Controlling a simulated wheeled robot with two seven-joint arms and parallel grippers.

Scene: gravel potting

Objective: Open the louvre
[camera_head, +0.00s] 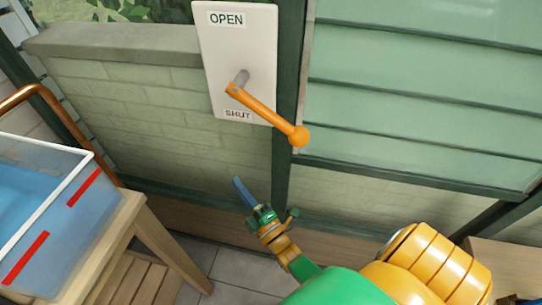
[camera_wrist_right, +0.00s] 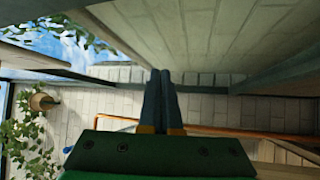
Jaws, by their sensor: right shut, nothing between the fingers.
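The louvre (camera_head: 400,123) is a set of pale green glass slats in a dark green frame at the upper right of the head view. The slats lie flat, edge to edge. A white plate (camera_head: 213,70) left of it reads OPEN at the top and SHUT at the bottom. An orange crank (camera_head: 262,108) with a ball knob (camera_head: 299,136) is mounted on the plate and slants down to the right, past the SHUT label. My right gripper (camera_head: 238,181) is shut and empty, below and left of the knob, apart from it. The wrist view shows its blue fingers (camera_wrist_right: 163,75) together.
A blue tank (camera_head: 62,205) with a white rim and red marks stands on a wooden table (camera_head: 125,215) at the left. An orange pipe (camera_head: 45,95) curves behind it. A brick wall (camera_head: 140,110) lies behind my gripper. A hanging pot (camera_wrist_right: 42,102) shows in the wrist view.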

